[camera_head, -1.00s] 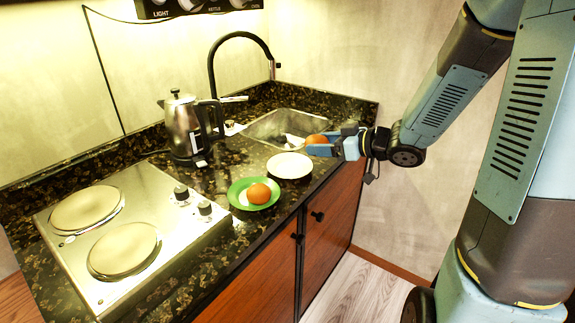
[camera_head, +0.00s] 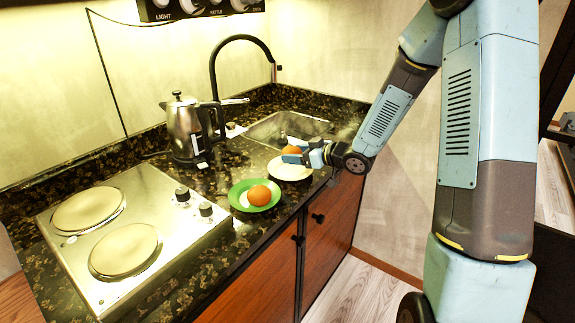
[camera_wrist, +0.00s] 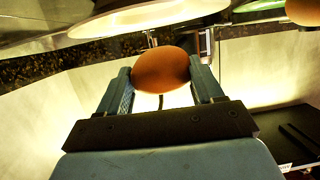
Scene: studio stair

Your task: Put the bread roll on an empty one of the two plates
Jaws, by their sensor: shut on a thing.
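My gripper (camera_head: 300,157) is shut on the bread roll (camera_head: 292,149), a smooth orange-brown rounded thing. In the wrist view the roll (camera_wrist: 162,70) sits between both fingers. The white plate (camera_head: 290,174) bears nothing that I can see; the held roll overlaps its far part in the head view. The exact gap between roll and plate is unclear. The green plate (camera_head: 236,202) is nearer the hob and bears a round orange-brown thing (camera_head: 259,195). The white plate also shows in the wrist view (camera_wrist: 150,14), beyond the roll.
A sink (camera_head: 270,130) with a black tap (camera_head: 212,75) lies behind the plates. A metal kettle (camera_head: 186,132) stands left of them. A two-plate hob (camera_head: 150,190) fills the left of the counter. The counter's front edge runs close to both plates.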

